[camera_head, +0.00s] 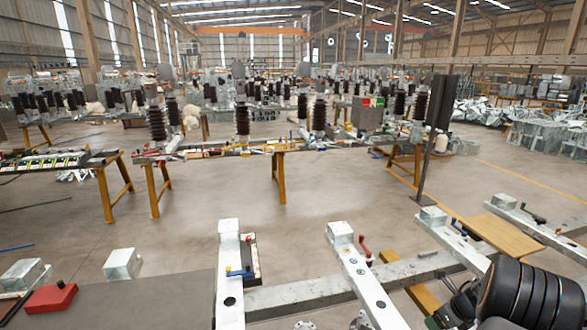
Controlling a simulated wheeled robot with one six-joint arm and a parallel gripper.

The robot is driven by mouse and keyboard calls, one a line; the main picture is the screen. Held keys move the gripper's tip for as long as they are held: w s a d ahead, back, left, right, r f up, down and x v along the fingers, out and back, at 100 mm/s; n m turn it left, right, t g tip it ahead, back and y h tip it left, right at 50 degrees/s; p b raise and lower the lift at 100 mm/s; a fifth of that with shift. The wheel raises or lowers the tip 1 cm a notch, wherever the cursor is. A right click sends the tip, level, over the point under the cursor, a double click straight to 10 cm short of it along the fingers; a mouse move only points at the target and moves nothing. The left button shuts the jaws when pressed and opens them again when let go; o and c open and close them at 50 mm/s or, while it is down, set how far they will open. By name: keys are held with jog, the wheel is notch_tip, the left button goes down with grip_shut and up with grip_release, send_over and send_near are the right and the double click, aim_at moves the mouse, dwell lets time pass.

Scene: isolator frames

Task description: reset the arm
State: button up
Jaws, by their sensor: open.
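My arm shows at the bottom right as a thick black rounded body with thin coloured rings. At its left end is a dark mechanism that looks like my gripper (447,313), cut by the lower picture edge. It is open. I see nothing held between its jaws, though its fingertips are hard to make out. It is close to a pale metal frame (362,283) in the picture, but I cannot tell the gap between them.
A grey surface with a red block (50,299) lies at the lower left. Yellow-legged workbenches (278,176) with dark ribbed insulators (242,121) stand farther back. A dark post (432,140) rises right of centre. Open concrete floor (225,195) lies between.

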notch_tip(320, 180, up, 10)
jog(key=s+d+m+h, duration=0.2)
jog(key=m+h, duration=0.7)
jog(key=m, duration=1.7)
jog(key=s+a+r+m+y, duration=0.2)
jog(key=s+a+r+m, duration=0.1)
jog(key=a, duration=0.7)
jog(key=s+a+r+m+y, duration=0.2)
jog(key=s+a+r+m, duration=0.2)
jog(key=a, duration=0.7)
jog(key=s+a+r+m+y, duration=0.3)
jog(key=s+a+m, duration=0.3)
jog(key=a, duration=0.4)
jog(key=shift+s+a+r+m, duration=0.25)
jog(key=shift+a+r+m, duration=0.05)
jog(key=shift+r+m, duration=0.4)
